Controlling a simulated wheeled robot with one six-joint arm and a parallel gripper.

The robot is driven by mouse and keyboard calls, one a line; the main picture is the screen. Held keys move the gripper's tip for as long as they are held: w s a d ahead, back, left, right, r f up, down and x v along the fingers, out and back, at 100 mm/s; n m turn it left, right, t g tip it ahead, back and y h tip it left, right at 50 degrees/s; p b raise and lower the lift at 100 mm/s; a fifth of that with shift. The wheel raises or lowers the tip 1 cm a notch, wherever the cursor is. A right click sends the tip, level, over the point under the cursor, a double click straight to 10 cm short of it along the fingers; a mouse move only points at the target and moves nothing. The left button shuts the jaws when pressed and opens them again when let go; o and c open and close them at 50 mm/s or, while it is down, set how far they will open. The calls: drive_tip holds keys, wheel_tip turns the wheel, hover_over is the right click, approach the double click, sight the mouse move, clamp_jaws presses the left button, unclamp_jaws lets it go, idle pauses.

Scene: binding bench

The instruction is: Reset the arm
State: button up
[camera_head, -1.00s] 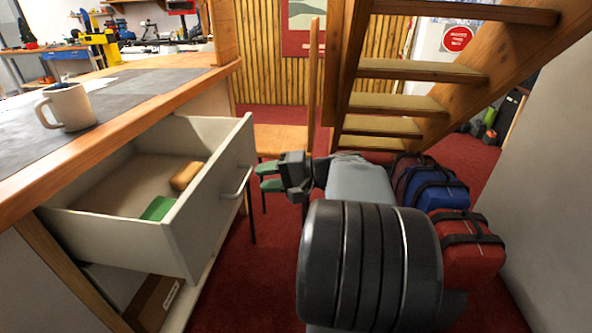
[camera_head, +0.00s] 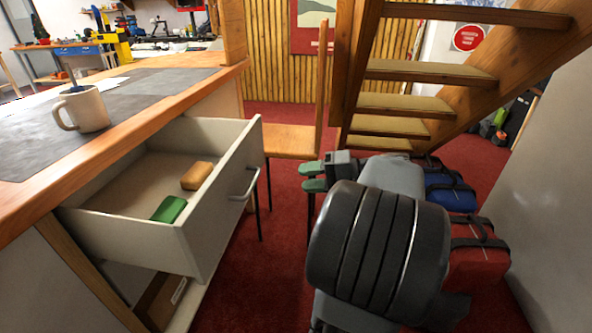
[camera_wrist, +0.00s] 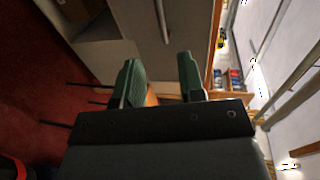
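My gripper (camera_head: 313,177) is at the middle of the head view, to the right of the open drawer and in front of the wooden chair. Its two green-padded fingers stand apart with nothing between them, as the wrist view (camera_wrist: 157,80) also shows. My arm is folded, with its big dark joint at the lower right of the head view. The drawer (camera_head: 215,215) is pulled out of the bench. A tan block (camera_head: 197,175) and a green block (camera_head: 168,209) lie inside it.
A mug (camera_head: 82,110) stands on the bench top (camera_head: 150,128). A wooden chair (camera_head: 292,141) stands behind my gripper. Wooden stairs (camera_head: 420,103) rise at the right. A blue bag (camera_head: 450,191) and a red bag (camera_head: 479,254) lie right of my arm. Red carpet shows between drawer and arm.

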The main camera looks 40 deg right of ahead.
drive_tip(key=shift+a, duration=0.1)
drive_tip(key=s+a+r+n+g+h+p, duration=0.3)
drive_tip(key=a+r+n+g+h+p, duration=0.4)
drive_tip(key=a+r+p, duration=1)
drive_tip(key=a+n+h+p, duration=0.1)
drive_tip(key=n+h+p, duration=0.1)
drive_tip(key=p, duration=1.1)
drive_tip(key=shift+s+a+r+n+g+h, duration=0.15)
drive_tip(key=shift+a+r+n+g+h, duration=0.2)
drive_tip(key=shift+h, duration=0.45)
